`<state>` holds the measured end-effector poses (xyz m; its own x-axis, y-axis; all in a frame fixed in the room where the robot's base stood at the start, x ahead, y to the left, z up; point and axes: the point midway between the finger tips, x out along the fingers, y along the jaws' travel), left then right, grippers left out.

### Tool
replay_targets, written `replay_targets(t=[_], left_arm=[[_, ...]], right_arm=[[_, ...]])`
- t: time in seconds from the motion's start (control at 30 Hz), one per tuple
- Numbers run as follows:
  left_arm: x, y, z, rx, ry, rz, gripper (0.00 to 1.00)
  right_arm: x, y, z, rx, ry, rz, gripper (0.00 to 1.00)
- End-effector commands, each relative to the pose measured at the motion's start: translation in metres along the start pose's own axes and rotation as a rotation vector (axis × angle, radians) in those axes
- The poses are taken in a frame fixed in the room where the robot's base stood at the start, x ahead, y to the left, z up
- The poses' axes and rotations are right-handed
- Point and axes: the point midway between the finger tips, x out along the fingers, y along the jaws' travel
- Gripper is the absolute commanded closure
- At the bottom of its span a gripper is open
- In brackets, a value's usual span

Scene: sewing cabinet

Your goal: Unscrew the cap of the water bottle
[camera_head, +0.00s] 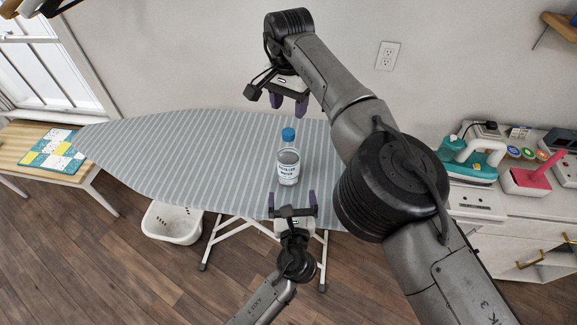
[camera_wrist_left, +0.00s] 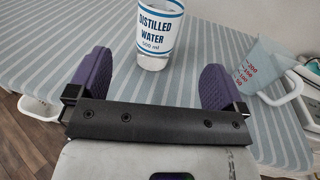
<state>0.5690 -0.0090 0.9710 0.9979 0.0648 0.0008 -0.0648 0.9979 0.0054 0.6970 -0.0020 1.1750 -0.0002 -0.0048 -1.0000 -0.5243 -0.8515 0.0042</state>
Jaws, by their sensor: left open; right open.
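The water bottle (camera_head: 288,160) stands upright on the striped ironing board (camera_head: 180,150), with its blue cap (camera_head: 288,134) on top. In the left wrist view the bottle (camera_wrist_left: 158,38) shows its "Distilled Water" label, and its top is out of frame. My left gripper (camera_head: 292,199) is open and empty, in front of the bottle with its fingers pointing at it. In the left wrist view the left gripper (camera_wrist_left: 156,85) has the bottle beyond its fingertips, between them in the picture. My right gripper (camera_head: 289,104) is open and empty, above and behind the bottle.
In the left wrist view a measuring cup (camera_wrist_left: 262,70) is right of the bottle. A white basket (camera_head: 172,222) stands on the floor. A wooden table (camera_head: 20,140) stands at left. The board's left part is clear.

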Motion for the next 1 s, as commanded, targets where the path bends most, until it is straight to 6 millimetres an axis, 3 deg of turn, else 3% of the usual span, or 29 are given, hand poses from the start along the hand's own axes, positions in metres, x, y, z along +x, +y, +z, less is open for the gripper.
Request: replay_targets(t=[0.5,0.7,1.0], left_arm=[[0.088,0.0,0.001,-0.003,0.001,0.001,0.03],[0.107,0.0,0.0,-0.002,0.001,0.001,0.03],[0.116,0.001,0.0,-0.004,0.002,0.001,0.03]], right_arm=[[0.001,-0.001,0.0,0.001,-0.002,-0.003,0.45],[0.001,-0.001,0.0,0.001,-0.002,-0.004,0.45],[0.001,-0.001,0.0,0.001,-0.002,-0.004,0.45]])
